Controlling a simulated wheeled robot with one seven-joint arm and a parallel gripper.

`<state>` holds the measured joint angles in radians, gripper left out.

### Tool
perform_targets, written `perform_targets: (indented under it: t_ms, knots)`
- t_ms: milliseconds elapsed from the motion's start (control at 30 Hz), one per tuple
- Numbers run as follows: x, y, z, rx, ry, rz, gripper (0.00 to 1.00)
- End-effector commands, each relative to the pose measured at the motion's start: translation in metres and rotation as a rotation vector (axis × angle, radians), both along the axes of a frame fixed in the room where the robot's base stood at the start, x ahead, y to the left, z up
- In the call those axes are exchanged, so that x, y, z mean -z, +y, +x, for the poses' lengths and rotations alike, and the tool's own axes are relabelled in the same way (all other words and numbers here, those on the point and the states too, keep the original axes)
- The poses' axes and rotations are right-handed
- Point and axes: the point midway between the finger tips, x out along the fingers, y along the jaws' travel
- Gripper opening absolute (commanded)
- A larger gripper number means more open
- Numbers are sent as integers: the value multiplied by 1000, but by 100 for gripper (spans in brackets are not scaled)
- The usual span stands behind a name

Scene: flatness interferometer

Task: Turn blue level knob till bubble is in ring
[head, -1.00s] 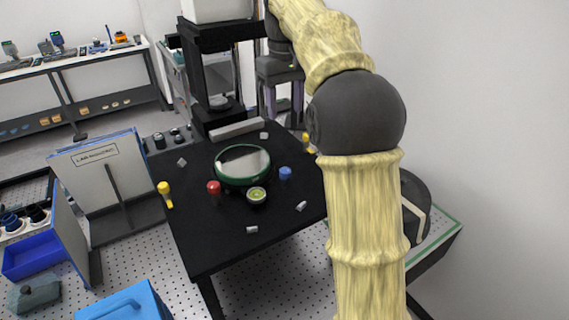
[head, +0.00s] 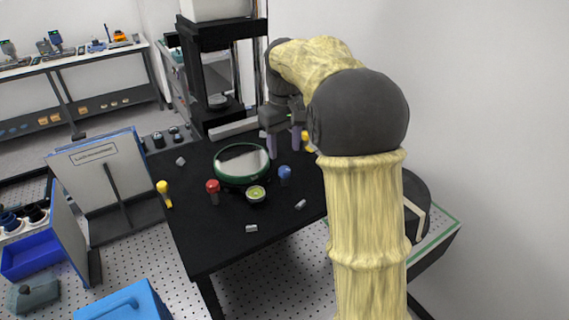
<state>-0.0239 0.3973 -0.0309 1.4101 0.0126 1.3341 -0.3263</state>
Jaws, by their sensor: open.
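The blue level knob (head: 285,172) stands on the black table, right of the round green-rimmed plate (head: 242,180). The bubble level (head: 256,194) is a small round yellow-green vial in front of the plate; its bubble is too small to place against the ring. A red knob (head: 213,187) stands at the plate's left front. My gripper (head: 284,147) is open and empty, fingers pointing down, above and behind the blue knob and apart from it.
Yellow knobs stand at the table's left (head: 163,188) and right, the right one close to my arm. Several small grey pieces lie on the black table (head: 210,245). A black frame (head: 185,75) rises at the back. The table's front is mostly clear.

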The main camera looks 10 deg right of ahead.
Motion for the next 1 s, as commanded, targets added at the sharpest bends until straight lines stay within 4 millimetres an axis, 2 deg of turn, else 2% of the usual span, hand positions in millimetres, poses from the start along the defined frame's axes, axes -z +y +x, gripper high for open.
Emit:
perform_targets:
  t_ms: [200,333,467,700,767,933,1000]
  knots:
    - [38,0,-1,0,4,0,49]
    - [55,0,0,0,3,0,49]
    - [63,0,0,0,1,0,49]
    - [64,0,0,0,0,0,49]
    - [64,0,0,0,0,0,41]
    - [63,0,0,0,0,0,8]
    - [63,0,0,0,0,0,4]
